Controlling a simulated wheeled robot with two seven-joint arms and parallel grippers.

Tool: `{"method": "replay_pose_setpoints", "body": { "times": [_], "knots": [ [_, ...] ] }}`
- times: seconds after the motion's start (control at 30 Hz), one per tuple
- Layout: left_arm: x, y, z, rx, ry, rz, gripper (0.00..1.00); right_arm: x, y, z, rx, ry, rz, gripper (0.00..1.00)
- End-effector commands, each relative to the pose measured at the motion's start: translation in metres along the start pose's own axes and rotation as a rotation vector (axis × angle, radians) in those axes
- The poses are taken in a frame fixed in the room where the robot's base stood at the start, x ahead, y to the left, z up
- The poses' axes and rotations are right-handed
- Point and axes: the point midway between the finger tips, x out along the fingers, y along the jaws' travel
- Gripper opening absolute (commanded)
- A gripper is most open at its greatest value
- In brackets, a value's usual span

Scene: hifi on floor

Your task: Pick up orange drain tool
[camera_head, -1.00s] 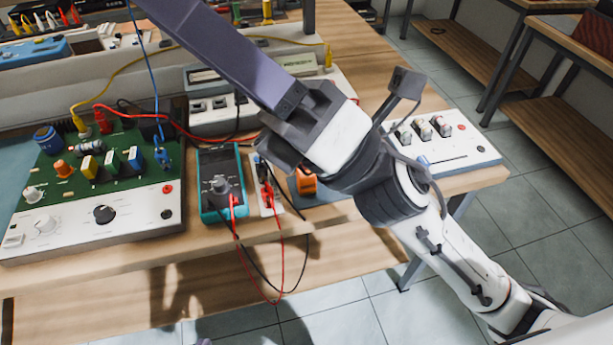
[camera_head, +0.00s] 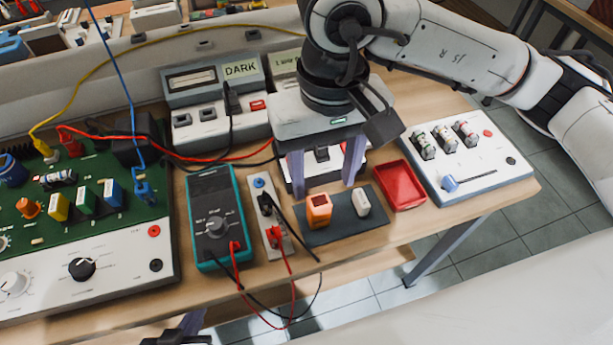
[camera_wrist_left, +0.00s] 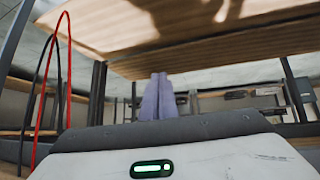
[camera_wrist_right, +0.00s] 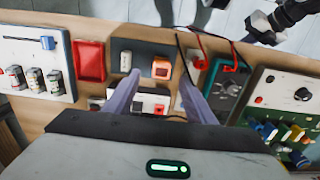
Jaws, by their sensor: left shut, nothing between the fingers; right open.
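The orange drain tool (camera_head: 319,210) is a small orange block with a paler top. It sits on a dark mat (camera_head: 340,228) near the table's front edge, and shows in the right wrist view (camera_wrist_right: 161,68). My right gripper (camera_head: 325,187) is open and empty, fingers pointing down, just behind and above the orange tool. In the right wrist view its fingers (camera_wrist_right: 157,88) are spread, with the tool ahead between their tips. My left gripper (camera_wrist_left: 157,97) is shut and empty, below the tabletop; only a bit of it shows at the head view's bottom edge.
A small white block (camera_head: 361,203) shares the mat. A red tray (camera_head: 401,187) and a white panel with resistors (camera_head: 470,160) lie to the right. A teal multimeter (camera_head: 215,215) and a strip with leads (camera_head: 268,220) stand left. Red and black cables hang over the front edge.

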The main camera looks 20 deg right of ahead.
Motion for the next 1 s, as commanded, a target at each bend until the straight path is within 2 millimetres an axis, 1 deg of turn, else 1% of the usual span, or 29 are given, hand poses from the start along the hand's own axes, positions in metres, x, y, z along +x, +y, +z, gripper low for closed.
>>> {"method": "replay_pose_setpoints", "body": {
  "times": [0.07, 0.2, 0.3, 0.37, 0.47, 0.57, 0.7, 0.8, 1.0],
  "knots": [
    [-0.001, 0.0, 0.0, 0.0, -0.001, 0.0, 0.0, 0.009, 0.002, 0.001, -0.001, -0.003, 0.006, 0.5],
    [-0.008, 0.003, 0.016, -0.005, -0.034, 0.003, 0.0, 0.031, 0.002, 0.001, 0.0, -0.005, 0.006, 0.5],
    [-0.01, 0.004, 0.025, -0.007, -0.055, 0.005, 0.0, 0.043, 0.001, 0.0, 0.0, -0.004, 0.004, 0.5],
    [-0.011, 0.005, 0.027, -0.008, -0.059, 0.005, 0.0, 0.047, 0.001, 0.0, 0.0, -0.002, 0.004, 0.5],
    [-0.013, 0.005, 0.025, -0.008, -0.059, 0.006, 0.0, 0.053, 0.0, -0.001, 0.0, -0.003, 0.003, 0.5],
    [-0.016, 0.006, 0.02, -0.008, -0.057, 0.005, 0.0, 0.066, -0.001, -0.004, 0.001, -0.007, 0.004, 0.5],
    [-0.018, 0.005, 0.012, -0.006, -0.046, 0.005, 0.0, 0.088, -0.003, -0.007, 0.001, -0.006, 0.002, 0.5],
    [-0.017, 0.005, 0.006, -0.005, -0.036, 0.005, 0.0, 0.097, -0.003, -0.007, -0.001, -0.003, 0.002, 0.5],
    [-0.016, 0.004, 0.003, -0.004, -0.029, 0.004, 0.0, 0.101, -0.003, -0.008, -0.001, 0.0, 0.002, 0.5]
  ]
}}
